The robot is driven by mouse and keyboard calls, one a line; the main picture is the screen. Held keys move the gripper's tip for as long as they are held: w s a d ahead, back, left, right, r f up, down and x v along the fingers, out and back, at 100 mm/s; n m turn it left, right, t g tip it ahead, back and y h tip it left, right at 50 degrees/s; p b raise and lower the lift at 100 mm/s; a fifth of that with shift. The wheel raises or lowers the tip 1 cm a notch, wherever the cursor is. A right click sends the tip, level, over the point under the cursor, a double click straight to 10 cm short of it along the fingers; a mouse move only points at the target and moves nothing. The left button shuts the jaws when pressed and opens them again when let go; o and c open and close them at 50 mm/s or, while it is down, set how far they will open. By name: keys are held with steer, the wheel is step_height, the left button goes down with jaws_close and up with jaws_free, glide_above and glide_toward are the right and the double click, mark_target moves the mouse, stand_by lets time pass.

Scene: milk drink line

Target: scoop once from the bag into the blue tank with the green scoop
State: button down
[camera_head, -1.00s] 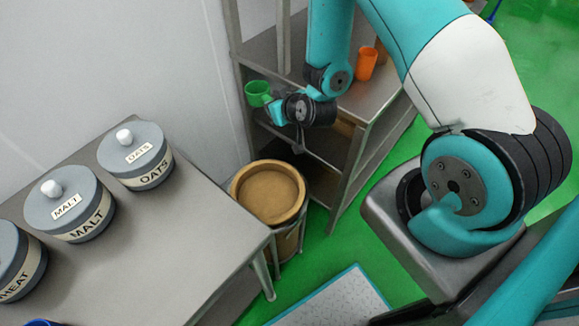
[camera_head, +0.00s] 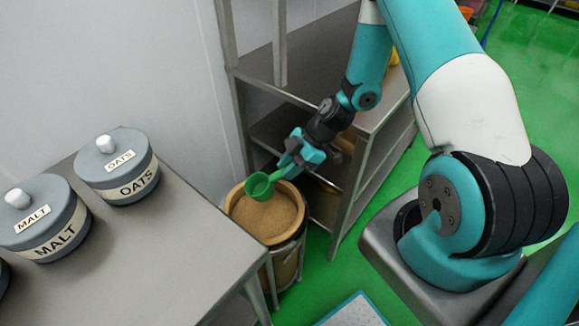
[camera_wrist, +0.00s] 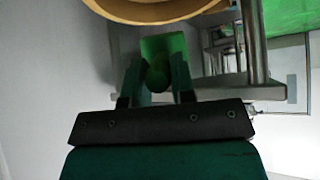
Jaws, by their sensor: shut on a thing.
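The green scoop (camera_head: 259,186) is held by its handle in my gripper (camera_head: 283,170), which is shut on it. The scoop's cup is over the rear rim area of the open bag (camera_head: 235,207), a round tan container with brown grainy contents (camera_head: 268,218). I cannot tell whether the cup touches the contents. In the wrist view the green scoop (camera_wrist: 163,55) sits between the fingers, with the bag's tan rim (camera_wrist: 150,14) at the top edge. The blue tank is not in view.
A metal table (camera_head: 175,245) at left carries the lidded OATS jar (camera_head: 118,168) and MALT jar (camera_head: 45,220). A metal shelf rack (camera_head: 345,185) stands close behind and right of the bag. Green floor (camera_head: 320,275) is clear in front of the rack.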

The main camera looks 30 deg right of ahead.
steer(key=shift+s, duration=0.1)
steer(key=shift+a+f, duration=0.25)
steer(key=shift+f, duration=0.2)
steer(key=a+f+h+b, duration=0.4)
steer(key=a+f+b, duration=0.1)
steer(key=f, duration=0.6)
steer(key=shift+w+f+g+b, duration=0.35)
steer(key=shift+f+g+b, duration=0.05)
steer(key=shift+b, duration=0.2)
stand_by(0.8)
